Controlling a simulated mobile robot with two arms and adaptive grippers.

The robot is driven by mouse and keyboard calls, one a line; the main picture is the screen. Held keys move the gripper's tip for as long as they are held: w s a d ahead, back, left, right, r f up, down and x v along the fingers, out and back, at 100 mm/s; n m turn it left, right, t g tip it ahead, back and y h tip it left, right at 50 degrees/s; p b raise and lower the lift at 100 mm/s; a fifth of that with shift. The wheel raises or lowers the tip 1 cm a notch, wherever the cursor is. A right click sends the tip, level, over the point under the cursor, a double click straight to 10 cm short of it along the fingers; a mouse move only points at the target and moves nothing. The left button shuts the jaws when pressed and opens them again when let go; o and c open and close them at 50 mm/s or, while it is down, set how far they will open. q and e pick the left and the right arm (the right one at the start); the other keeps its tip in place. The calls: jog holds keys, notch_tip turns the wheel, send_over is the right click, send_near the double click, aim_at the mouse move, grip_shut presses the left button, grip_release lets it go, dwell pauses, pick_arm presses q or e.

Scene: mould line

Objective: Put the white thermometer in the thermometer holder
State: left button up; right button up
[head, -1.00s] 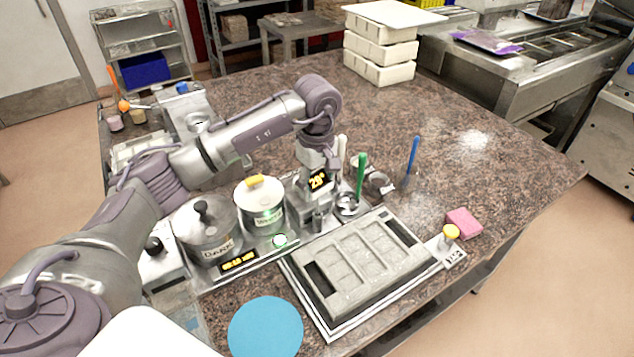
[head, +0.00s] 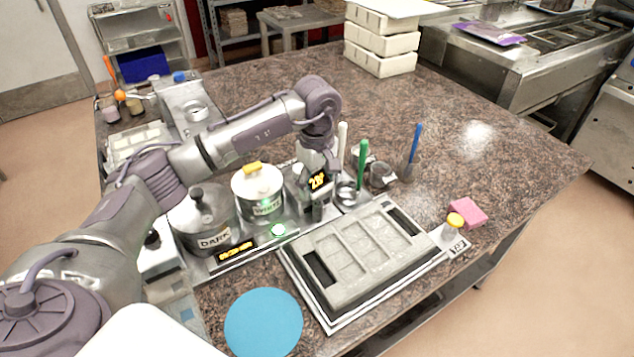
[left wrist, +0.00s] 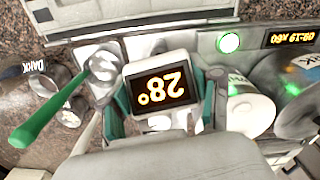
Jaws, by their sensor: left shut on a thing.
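My left gripper (head: 316,200) is shut on the white thermometer (left wrist: 130,95), a pale boxy unit with a dark screen and orange digits. The digits read 28° and appear upside down in the left wrist view, with a green-edged finger on each side of the body. In the head view the thermometer's lit screen (head: 318,181) shows just under my wrist, to the right of the white-lidded pot. The lower end of the thermometer and the thermometer holder cannot be made out clearly; my gripper covers that spot. My right gripper is not in view.
The dark pot (head: 204,226) and white pot (head: 258,204) stand left of my gripper. Green (head: 361,165) and blue (head: 413,148) handled tools stand close on the right. A grey mould (head: 352,250) lies in front.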

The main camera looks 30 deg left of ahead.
pick_arm(q)
jog(key=shift+f+b, duration=1)
jog(key=shift+f, duration=0.35)
jog(key=o, duration=1.2)
jog(key=shift+o, duration=0.9)
jog(key=shift+r+p, duration=1.8)
jog(key=shift+r, duration=1.75)
